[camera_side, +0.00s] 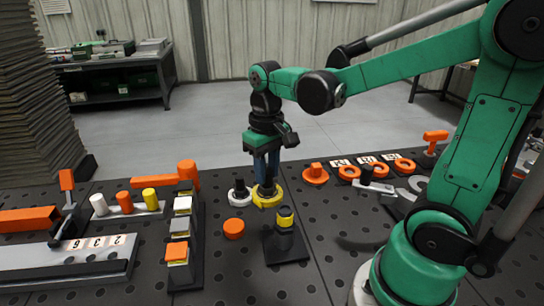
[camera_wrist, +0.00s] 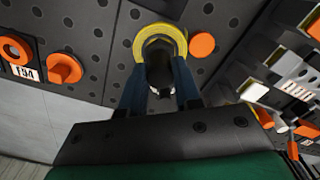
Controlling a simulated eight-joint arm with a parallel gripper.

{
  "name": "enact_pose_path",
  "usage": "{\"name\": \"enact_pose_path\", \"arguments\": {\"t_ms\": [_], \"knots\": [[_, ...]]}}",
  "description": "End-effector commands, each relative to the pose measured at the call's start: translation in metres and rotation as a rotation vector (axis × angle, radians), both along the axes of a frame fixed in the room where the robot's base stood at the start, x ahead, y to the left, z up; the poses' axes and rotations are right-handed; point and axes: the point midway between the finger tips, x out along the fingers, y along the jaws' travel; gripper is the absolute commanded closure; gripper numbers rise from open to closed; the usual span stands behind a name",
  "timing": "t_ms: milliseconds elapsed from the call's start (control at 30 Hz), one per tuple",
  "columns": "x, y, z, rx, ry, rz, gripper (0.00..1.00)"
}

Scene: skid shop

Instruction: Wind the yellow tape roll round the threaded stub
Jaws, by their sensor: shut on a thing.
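The yellow tape roll (camera_side: 267,201) is a yellow ring directly under my gripper (camera_side: 266,184) in the side view. In the wrist view the yellow ring (camera_wrist: 178,33) lies at the fingertips, with a dark round piece in its middle. My gripper (camera_wrist: 171,75) is shut on that dark middle part, one blue finger on each side. The ring's near side is hidden in the wrist view. A short dark post with yellow on its top and side (camera_side: 285,222), which looks like the threaded stub, stands upright on a black plate (camera_side: 287,248) just in front and right of the roll.
A black-and-white knob (camera_side: 240,192) stands close left of the roll. An orange disc (camera_side: 233,228) lies in front-left. A rack of blocks (camera_side: 182,245) stands farther left. An orange knob (camera_side: 315,173) and several orange rings are right.

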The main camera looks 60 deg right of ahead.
Motion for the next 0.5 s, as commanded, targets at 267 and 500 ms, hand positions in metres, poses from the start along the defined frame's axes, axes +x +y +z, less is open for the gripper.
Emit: {"name": "enact_pose_path", "arguments": {"t_ms": [267,500], "knots": [[0.001,0.0,0.016,0.0,0.0,0.0,1.0],[0.001,0.0,0.037,0.0,0.0,0.0,1.0]]}}
